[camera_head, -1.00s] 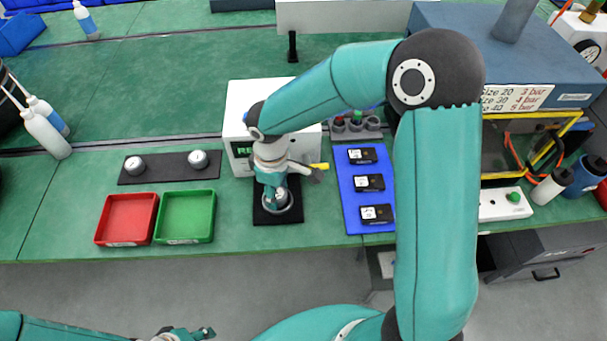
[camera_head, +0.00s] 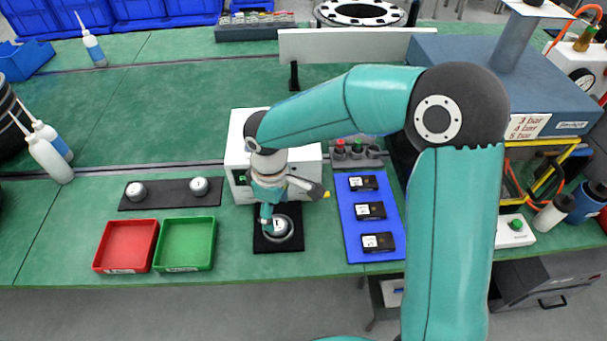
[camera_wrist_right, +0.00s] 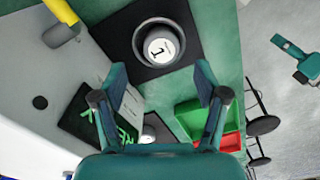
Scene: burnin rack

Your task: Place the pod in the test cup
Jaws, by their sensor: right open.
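A round pod (camera_wrist_right: 161,48) with a white top marked 1 sits inside the round grey test cup (camera_wrist_right: 139,45) in the right wrist view. The cup (camera_head: 289,239) stands on a black mat in front of the white tester in the head view. My right gripper (camera_head: 266,217) is just beside and above the cup, toward the tester. Its fingers (camera_wrist_right: 161,76) are apart in the wrist view with nothing between them, clear of the pod. A teal part that looks like my left gripper (camera_wrist_right: 298,59) shows at the wrist view's right edge; its jaws are unclear.
Two other pods (camera_head: 135,191) (camera_head: 199,186) sit on a dark strip at left. A red tray (camera_head: 127,246) and a green tray (camera_head: 186,245) stand before it. A blue mat (camera_head: 353,224) with black modules lies right of the cup. The tester (camera_head: 238,130) stands close behind.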

